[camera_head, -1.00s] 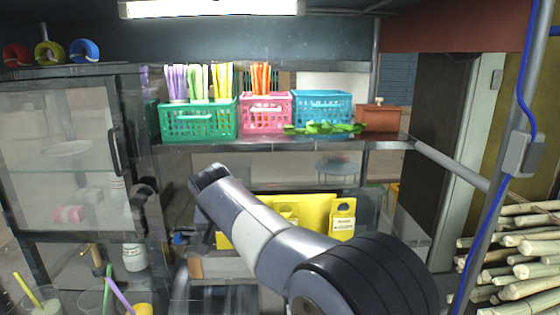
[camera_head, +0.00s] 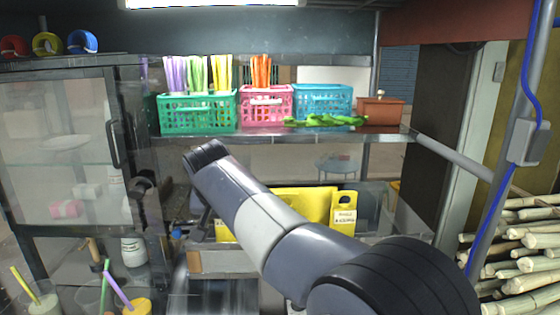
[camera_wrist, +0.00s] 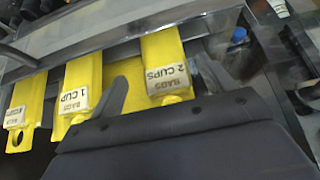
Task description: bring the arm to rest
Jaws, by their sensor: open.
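My arm (camera_head: 245,210) crosses the middle of the head view, from its shoulder at the lower right up to a bent joint at the upper left. My gripper (camera_wrist: 163,84) shows in the wrist view with its two grey fingers spread apart and nothing held between them.
A shelf (camera_head: 290,139) holds green (camera_head: 197,113), pink and blue baskets. A glass cabinet (camera_head: 65,150) stands left. Cups with straws (camera_head: 40,298) are at the lower left. A post (camera_head: 500,185) and stacked cane (camera_head: 525,250) are at the right.

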